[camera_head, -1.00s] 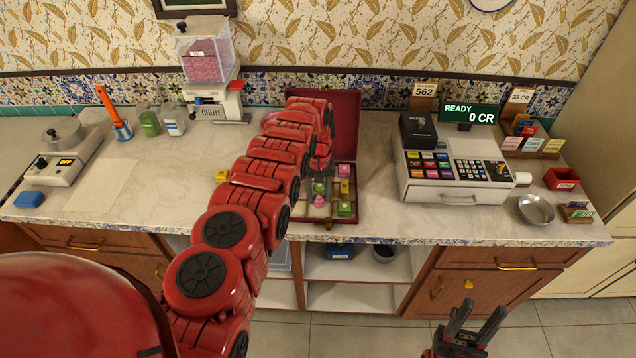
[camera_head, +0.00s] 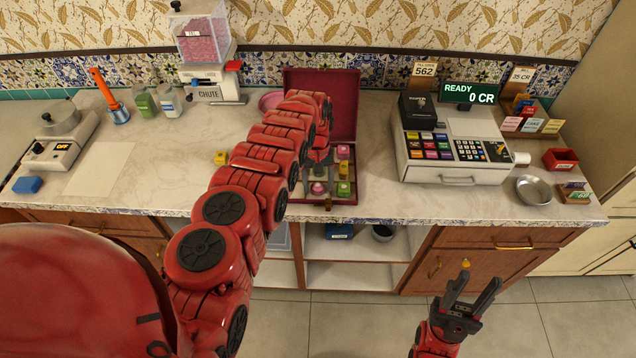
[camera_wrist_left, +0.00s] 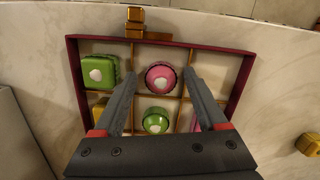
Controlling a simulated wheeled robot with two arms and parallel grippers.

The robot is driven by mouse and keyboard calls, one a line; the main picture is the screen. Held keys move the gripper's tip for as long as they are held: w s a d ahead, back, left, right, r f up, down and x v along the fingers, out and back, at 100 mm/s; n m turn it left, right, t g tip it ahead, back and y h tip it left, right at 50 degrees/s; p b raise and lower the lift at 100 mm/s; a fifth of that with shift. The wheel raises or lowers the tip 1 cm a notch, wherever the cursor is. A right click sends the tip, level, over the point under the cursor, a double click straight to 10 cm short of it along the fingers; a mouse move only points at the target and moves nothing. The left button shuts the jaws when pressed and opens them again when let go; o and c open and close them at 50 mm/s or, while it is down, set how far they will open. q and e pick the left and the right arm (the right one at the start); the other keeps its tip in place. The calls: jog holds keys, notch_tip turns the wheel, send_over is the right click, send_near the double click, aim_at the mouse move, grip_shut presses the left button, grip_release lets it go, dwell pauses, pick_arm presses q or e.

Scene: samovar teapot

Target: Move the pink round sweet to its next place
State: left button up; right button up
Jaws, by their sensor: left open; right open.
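The pink round sweet (camera_head: 317,188) with a pale heart sits in a front compartment of the dark red box (camera_head: 348,202). In the left wrist view the sweet (camera_wrist_left: 160,77) shows between the spread fingers of my left gripper (camera_wrist_left: 161,72). The gripper is open over the box; I cannot tell whether it touches the sweet. Beside the sweet are a green square one (camera_wrist_left: 99,73) and an empty-looking compartment (camera_wrist_left: 216,68). A green round sweet (camera_wrist_left: 155,122) is in the other row. My right gripper (camera_head: 472,285) is open and empty, in front of the counter.
The box lid (camera_head: 345,95) stands open at the back. A yellow sweet (camera_head: 221,158) lies on the counter left of the box. The cash register (camera_head: 455,150) and a metal bowl (camera_head: 533,190) stand to the right. The chute dispenser (camera_head: 205,50) is at the back left.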

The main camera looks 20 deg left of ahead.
pick_arm(q)
notch_tip(320, 180, up, 12)
jog(key=w+b, duration=0.1)
jog(key=b, duration=0.4)
jog(key=shift+w+a, duration=0.15)
jog(key=shift+a, duration=0.15)
